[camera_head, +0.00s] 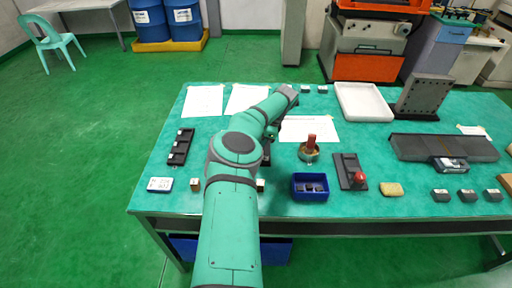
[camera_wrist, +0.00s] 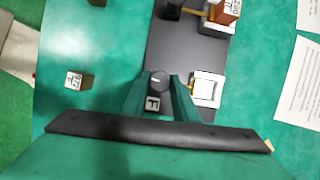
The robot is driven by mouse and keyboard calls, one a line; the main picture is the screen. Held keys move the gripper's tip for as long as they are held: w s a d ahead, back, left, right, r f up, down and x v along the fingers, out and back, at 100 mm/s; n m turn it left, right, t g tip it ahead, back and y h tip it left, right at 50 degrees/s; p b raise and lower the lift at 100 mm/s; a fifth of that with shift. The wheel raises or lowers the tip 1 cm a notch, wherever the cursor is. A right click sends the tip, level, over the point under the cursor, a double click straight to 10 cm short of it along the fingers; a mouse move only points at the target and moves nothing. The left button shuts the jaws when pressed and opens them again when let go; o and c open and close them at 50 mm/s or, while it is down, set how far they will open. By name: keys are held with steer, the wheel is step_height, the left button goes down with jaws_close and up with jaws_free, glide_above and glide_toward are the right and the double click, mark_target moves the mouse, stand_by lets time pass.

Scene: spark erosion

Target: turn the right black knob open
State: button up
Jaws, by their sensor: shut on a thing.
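A black knob (camera_wrist: 157,80) with a pale mark on its face shows in the wrist view, on a dark plate (camera_wrist: 186,52). My gripper (camera_wrist: 162,92) has its two green fingers on either side of this knob and is shut on it. A small pale labelled piece (camera_wrist: 152,102) sits just below the knob, between the fingers. Another black part (camera_wrist: 169,8) is cut off at the top of the plate. In the head view my arm hides most of the plate and the knob. The knob's exact turn angle is hard to tell.
In the wrist view a white square fitting (camera_wrist: 207,90) stands close to the right finger, and an orange-brown block (camera_wrist: 226,11) lies beyond. Small cubes lie left.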

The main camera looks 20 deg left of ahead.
steer(key=shift+n+g, duration=0.3)
steer(key=shift+n, duration=0.4)
steer(key=o, duration=1.1)
steer(key=shift+c, duration=0.2)
steer(key=v, duration=1)
steer(key=shift+r, duration=0.4)
steer(key=shift+w, duration=0.1)
